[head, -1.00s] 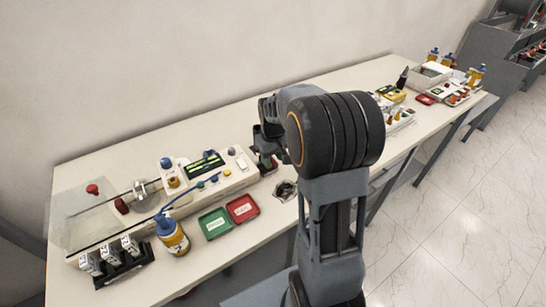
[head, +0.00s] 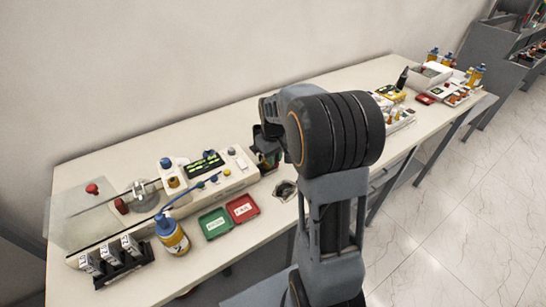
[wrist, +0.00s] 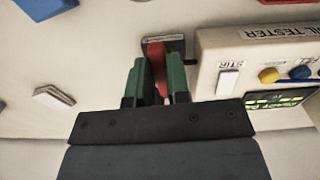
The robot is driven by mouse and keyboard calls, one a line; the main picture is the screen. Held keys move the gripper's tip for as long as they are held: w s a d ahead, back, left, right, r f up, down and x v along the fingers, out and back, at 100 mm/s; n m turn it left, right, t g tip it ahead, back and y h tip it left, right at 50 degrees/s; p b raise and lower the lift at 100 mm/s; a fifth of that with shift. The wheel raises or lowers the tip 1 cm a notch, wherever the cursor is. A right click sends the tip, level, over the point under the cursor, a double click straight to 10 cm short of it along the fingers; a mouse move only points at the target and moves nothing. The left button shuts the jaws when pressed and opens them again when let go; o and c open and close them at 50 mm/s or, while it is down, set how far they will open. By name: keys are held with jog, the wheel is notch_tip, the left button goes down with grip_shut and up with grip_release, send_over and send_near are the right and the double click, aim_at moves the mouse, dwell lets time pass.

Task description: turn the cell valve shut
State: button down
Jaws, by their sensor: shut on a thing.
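In the wrist view my gripper (wrist: 157,66) has its two green fingers shut on a red lever (wrist: 157,60), which I take to be the cell valve's handle. The lever stands on a small dark plate (wrist: 178,44) with a label too small to read. The plate is beside the white oil tester (wrist: 212,62). In the head view the oil tester (head: 238,178) is left of my arm, and my arm and wrist largely hide the gripper and the lever.
Close left of my arm lie a red tray (head: 243,208) and a green tray (head: 215,223). A blue-capped bottle (head: 172,238) stands in front of the tester. A round dark fitting (head: 286,190) is near the bench's front edge. The floor at right is clear.

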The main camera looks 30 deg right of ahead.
jog(key=n, duration=0.2)
jog(key=d+n, duration=0.1)
jog(key=n, duration=0.1)
jog(key=shift+w+d, duration=0.1)
jog(key=shift+w, duration=0.15)
jog(key=n, duration=0.2)
jog(key=w+d+n, duration=0.1)
jog(key=n, duration=0.1)
jog(key=shift+n, duration=0.3)
jog(key=n, duration=0.3)
jog(key=w+n, duration=0.1)
jog(key=shift+w+d, duration=0.1)
jog(key=shift+d, duration=0.25)
jog(key=shift+w+n, duration=0.35)
jog(key=shift+n, duration=0.8)
jog(key=shift+w+n, duration=0.3)
jog(key=shift+n, duration=0.85)
jog(key=c, duration=1.1)
grip_release()
notch_tip(320, 180, up, 14)
jog(key=shift+f, duration=0.1)
